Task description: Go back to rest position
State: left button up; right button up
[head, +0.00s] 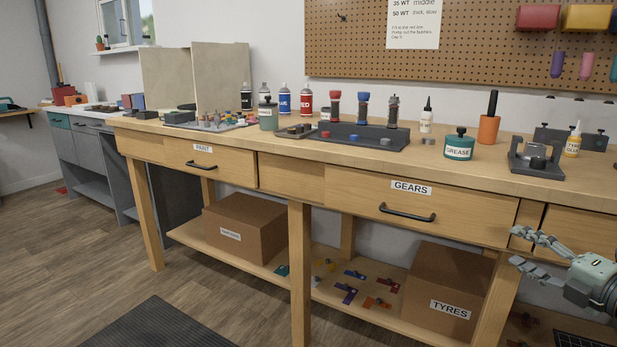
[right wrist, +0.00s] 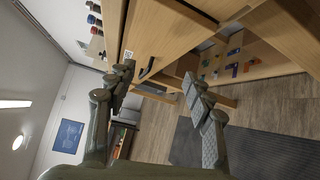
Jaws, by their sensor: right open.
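My right gripper (head: 540,258) is at the lower right of the head view, in front of the workbench's right part. Its fingers are spread apart with nothing between them. In the right wrist view the same open gripper (right wrist: 160,90) shows, with the bench and floor beyond its fingers. The workbench (head: 290,168) has a drawer labelled GEARS (head: 415,200) and a drawer labelled PAINT (head: 200,160), and both look shut. My left gripper is not in either view.
On the bench top stand a dark tray (head: 365,140), a green GREASE jar (head: 459,146) and a dark fixture (head: 537,160). Below, a TYRES box (head: 450,285) and another cardboard box (head: 240,225) sit on the shelf. The floor (head: 90,265) in front is clear except for a dark mat (head: 165,328).

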jog(key=s+f+m+g+h, duration=0.25)
jog(key=s+f+m, duration=0.2)
jog(key=f, duration=0.35)
jog(key=s+f+m+g+h+p, duration=0.1)
jog(key=s+f+m+h, duration=0.2)
jog(key=f+m, duration=0.35)
jog(key=s+f+m+g+h, duration=0.1)
jog(key=s+f+m+h, duration=0.25)
jog(key=f, duration=0.55)
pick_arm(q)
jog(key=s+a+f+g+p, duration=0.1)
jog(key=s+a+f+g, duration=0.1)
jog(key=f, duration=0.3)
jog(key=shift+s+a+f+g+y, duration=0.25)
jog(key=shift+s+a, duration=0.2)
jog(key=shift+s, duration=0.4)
pick_arm(e)
jog(key=s+a+f+m+g+y, duration=0.1)
jog(key=s+a+f+m+g, duration=0.3)
jog(key=s+a+f, duration=0.2)
jog(key=s+a+f+m+g+y, duration=0.1)
jog(key=s+a+f+m+g, duration=0.2)
jog(key=s+a+f, duration=0.3)
jog(key=s+a+g, duration=0.1)
jog(key=s+a, duration=0.3)
jog(key=s, duration=0.2)
jog(key=shift+a+f+m+g+y, duration=0.3)
jog(key=shift+a+m+g, duration=0.05)
jog(key=shift+d, duration=0.1)
